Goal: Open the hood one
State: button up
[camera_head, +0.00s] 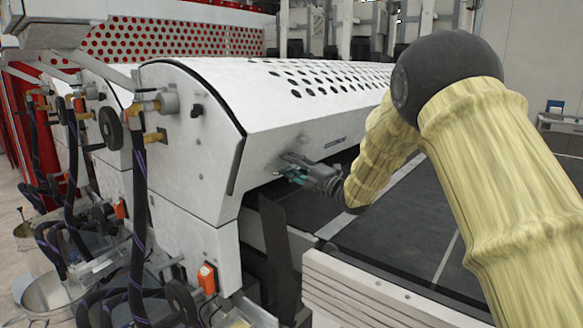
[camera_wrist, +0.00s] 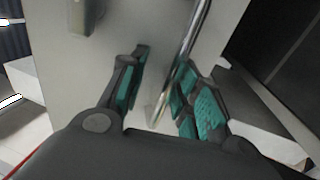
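The nearest hood (camera_head: 235,98) is a white curved cover with rows of dark holes, lowered over the machine in the head view. My gripper (camera_head: 288,170) is at its front lower edge, close to the hood's face. In the wrist view, a shiny metal bar handle (camera_wrist: 188,42) runs up from between the fingers along a pale panel. My gripper (camera_wrist: 164,75) has its teal-padded fingers apart, one on each side of the bar. The bar lies nearer the right finger; whether it touches that pad is unclear. In the head view the handle is mostly hidden by my gripper.
Dark flat bed sections (camera_head: 400,215) lie below and right of the hood. A white ribbed panel (camera_head: 365,295) stands in front. Hoses, valves and a metal pan (camera_head: 52,292) crowd the left side.

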jog(key=shift+w+f, duration=0.55)
jog(key=shift+f, duration=0.15)
jog(key=shift+c, duration=0.2)
jog(key=shift+s+r, duration=0.25)
grip_shut()
jog(key=shift+d+r, duration=0.1)
jog(key=shift+r, duration=0.05)
